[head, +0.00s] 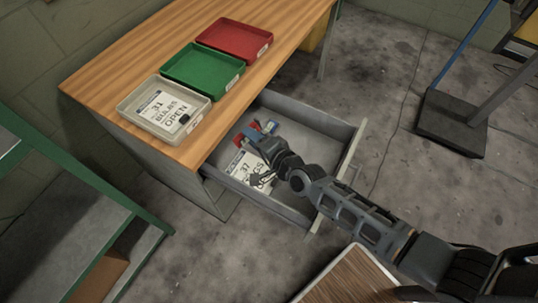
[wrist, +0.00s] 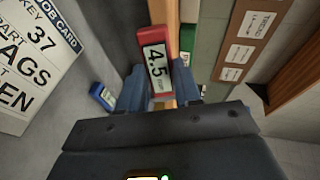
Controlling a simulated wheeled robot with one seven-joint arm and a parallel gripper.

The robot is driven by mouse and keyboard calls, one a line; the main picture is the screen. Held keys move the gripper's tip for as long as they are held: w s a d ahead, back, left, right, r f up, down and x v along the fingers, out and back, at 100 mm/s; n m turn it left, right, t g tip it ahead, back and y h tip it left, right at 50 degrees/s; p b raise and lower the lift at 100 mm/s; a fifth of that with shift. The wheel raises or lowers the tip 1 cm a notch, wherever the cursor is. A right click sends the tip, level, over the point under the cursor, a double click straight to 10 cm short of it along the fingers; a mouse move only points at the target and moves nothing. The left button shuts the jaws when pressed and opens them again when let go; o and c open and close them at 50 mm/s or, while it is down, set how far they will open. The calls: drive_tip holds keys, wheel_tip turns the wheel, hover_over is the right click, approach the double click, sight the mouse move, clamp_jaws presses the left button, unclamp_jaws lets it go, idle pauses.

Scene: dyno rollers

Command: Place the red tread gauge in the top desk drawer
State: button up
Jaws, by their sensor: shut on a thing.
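My gripper (head: 256,138) is over or inside the open desk drawer (head: 296,123), its fingers toward the desk. In the wrist view the red tread gauge (wrist: 155,66), with a white label reading 4.5 mm, is clamped between my two fingers (wrist: 158,90). In the head view red patches show on both sides of the fingers, too small to tell apart. I cannot tell whether the gauge touches the drawer floor. A small blue labelled piece (wrist: 103,97) lies beside my left finger in the wrist view.
A white job card (head: 247,172) lies in the drawer; it also fills the left of the wrist view (wrist: 35,62). The wooden desk top (head: 150,60) holds a pale tray (head: 146,126), a green tray (head: 208,86) and a red tray (head: 262,52). A green-framed shelf (head: 95,190) stands left.

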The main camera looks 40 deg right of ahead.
drive_tip(key=shift+w+d+f+g+b, duration=0.1)
drive_tip(key=shift+d+f+g+b, duration=0.25)
drive_tip(key=shift+d+f+g, duration=0.25)
drive_tip(key=shift+d+f, duration=0.15)
